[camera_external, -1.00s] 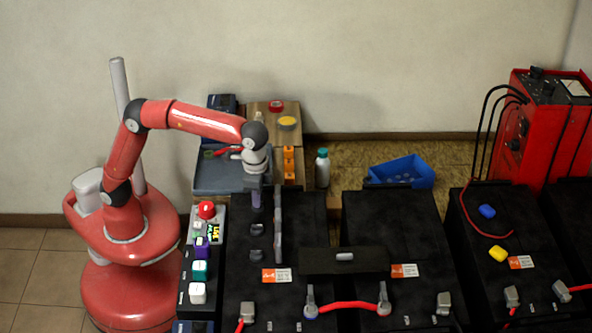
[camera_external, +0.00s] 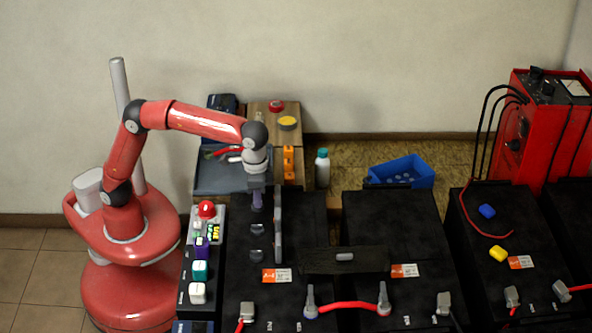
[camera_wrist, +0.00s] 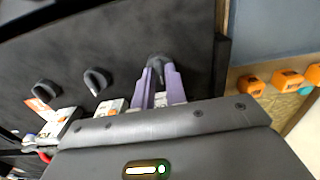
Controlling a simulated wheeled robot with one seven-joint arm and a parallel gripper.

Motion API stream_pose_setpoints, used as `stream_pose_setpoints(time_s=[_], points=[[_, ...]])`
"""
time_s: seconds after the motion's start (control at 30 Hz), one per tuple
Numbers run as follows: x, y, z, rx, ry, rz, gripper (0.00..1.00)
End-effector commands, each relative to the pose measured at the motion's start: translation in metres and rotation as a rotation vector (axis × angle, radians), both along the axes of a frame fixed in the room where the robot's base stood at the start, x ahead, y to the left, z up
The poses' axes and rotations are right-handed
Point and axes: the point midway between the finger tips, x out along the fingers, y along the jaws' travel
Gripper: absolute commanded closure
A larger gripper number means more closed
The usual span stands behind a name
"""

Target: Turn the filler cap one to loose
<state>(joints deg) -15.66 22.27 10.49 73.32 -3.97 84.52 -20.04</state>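Three black filler caps stand in a row on the left black battery. The far cap (camera_wrist: 158,62) is at my gripper; the middle cap (camera_external: 257,229) and the near cap (camera_external: 256,257) are free, and both also show in the wrist view, the middle one (camera_wrist: 97,80) and the near one (camera_wrist: 45,90). My gripper (camera_external: 257,204) points down over the far end of the battery. In the wrist view its two purple fingers (camera_wrist: 158,72) lie on both sides of the far cap's ridge and appear shut on it. The fingers partly hide this cap.
A control panel (camera_external: 216,232) with a red lamp and coloured knobs is at the left. Orange blocks (camera_external: 289,165) and a white bottle (camera_external: 322,168) stand behind. A red cable (camera_external: 350,305) links two terminals in front.

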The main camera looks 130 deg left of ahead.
Motion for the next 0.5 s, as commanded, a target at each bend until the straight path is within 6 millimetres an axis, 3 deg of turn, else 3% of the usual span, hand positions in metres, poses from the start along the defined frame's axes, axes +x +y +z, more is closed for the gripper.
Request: stream_pose_setpoints(time_s=[0.13, 0.5], points=[[-0.0003, 0.0000, 0.0001, -0.001, 0.001, 0.000, 0.68], [0.0000, 0.0001, 0.0080, -0.001, 0.001, -0.001, 0.68]])
